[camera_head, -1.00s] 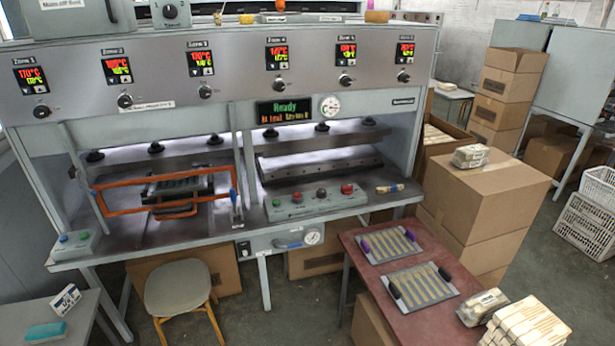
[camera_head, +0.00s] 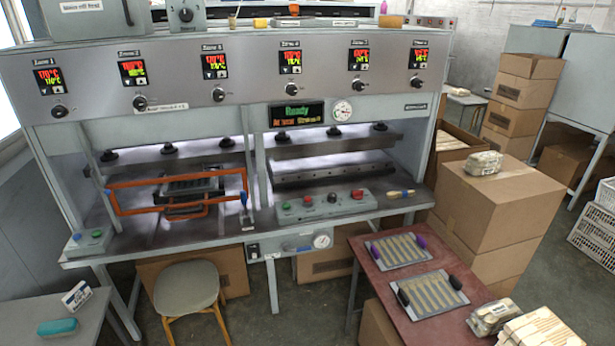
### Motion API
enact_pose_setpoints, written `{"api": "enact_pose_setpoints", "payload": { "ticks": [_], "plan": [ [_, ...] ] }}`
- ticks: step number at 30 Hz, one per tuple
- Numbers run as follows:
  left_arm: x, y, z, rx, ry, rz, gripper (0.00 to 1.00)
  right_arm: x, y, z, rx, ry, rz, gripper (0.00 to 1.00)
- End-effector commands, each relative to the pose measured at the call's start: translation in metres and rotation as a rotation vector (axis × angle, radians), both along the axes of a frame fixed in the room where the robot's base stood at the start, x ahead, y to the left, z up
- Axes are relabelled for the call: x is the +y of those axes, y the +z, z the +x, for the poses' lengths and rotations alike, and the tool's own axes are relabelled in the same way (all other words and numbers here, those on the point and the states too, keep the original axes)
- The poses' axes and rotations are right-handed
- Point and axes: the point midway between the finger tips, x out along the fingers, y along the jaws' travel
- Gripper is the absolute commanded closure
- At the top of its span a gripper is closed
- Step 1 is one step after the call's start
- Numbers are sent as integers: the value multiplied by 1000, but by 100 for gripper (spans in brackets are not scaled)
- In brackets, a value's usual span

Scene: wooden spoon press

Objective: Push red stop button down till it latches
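A grey control box (camera_head: 325,211) sits on the press bench, below the right-hand press opening. A large red button (camera_head: 357,194) stands at the right end of its top and looks raised, though its exact height is hard to tell. A black knob (camera_head: 332,198), a smaller red button (camera_head: 308,201) and a green button (camera_head: 284,207) sit in a row to its left. Neither of my grippers is in view, and nothing covers the control box.
An orange guard frame (camera_head: 177,191) surrounds the left press opening. A wooden-handled tool (camera_head: 401,193) lies right of the control box. A stool (camera_head: 186,289) stands in front. A red table (camera_head: 366,266) with trays and stacked cartons (camera_head: 500,205) stand at right.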

Motion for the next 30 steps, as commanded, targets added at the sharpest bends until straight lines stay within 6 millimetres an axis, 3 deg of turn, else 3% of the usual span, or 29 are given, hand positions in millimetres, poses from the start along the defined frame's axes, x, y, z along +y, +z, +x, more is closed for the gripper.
{"api": "enact_pose_setpoints", "payload": {
  "ticks": [5,30],
  "plan": [
    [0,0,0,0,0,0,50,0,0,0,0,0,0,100],
    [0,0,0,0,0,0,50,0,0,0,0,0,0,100]
  ]
}}
